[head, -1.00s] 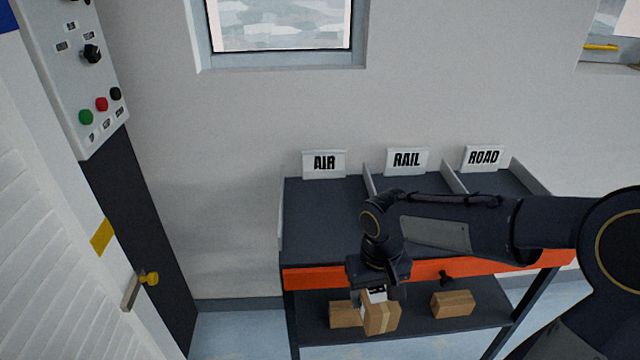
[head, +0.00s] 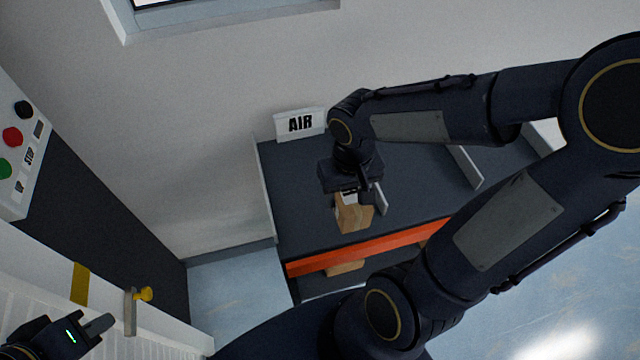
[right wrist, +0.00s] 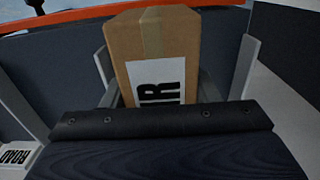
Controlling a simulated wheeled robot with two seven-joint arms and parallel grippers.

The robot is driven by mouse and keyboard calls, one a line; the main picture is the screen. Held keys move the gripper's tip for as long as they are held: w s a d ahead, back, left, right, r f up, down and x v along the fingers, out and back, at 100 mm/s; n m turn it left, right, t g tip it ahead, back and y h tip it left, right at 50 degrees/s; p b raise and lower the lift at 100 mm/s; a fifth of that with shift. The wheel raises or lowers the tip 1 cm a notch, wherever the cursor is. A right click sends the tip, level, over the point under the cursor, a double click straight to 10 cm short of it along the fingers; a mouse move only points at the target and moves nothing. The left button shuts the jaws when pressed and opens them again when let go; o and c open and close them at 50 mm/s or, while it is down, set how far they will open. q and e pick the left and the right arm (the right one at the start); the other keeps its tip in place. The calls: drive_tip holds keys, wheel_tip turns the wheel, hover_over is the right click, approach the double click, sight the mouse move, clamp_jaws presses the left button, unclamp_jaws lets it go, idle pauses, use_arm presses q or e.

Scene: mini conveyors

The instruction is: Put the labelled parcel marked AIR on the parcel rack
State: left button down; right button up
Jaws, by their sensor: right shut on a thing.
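The parcel (head: 352,217) is a brown box with tape and a white label; in the right wrist view (right wrist: 153,45) the label's visible letters end in "IR". My right gripper (head: 352,198) is shut on it, above the rack's dark top near the AIR bay; I cannot tell if the box touches the surface. The parcel rack (head: 300,195) has a dark top, an orange front edge and an AIR sign (head: 300,123) at the back. My left gripper (head: 100,328) is at the lower left, only partly shown, away from the rack.
Bay dividers (head: 464,167) stand up from the rack top. Another brown box (head: 345,268) shows on the lower shelf. A ROAD sign (right wrist: 17,155) shows in the right wrist view.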

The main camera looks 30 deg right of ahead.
drive_tip(key=w+f, duration=0.4)
drive_tip(key=w, duration=0.1)
drive_tip(key=w+f, duration=0.3)
drive_tip(key=shift+w+a+f, duration=0.1)
drive_tip(key=shift+w+a, duration=0.05)
drive_tip(key=shift+a, duration=0.15)
drive_tip(key=shift+w+f, duration=0.15)
drive_tip(key=shift+f, duration=1.5)
drive_tip(key=shift+f, duration=0.25)
drive_tip(key=o, duration=1.2)
drive_tip(key=shift+r, duration=0.1)
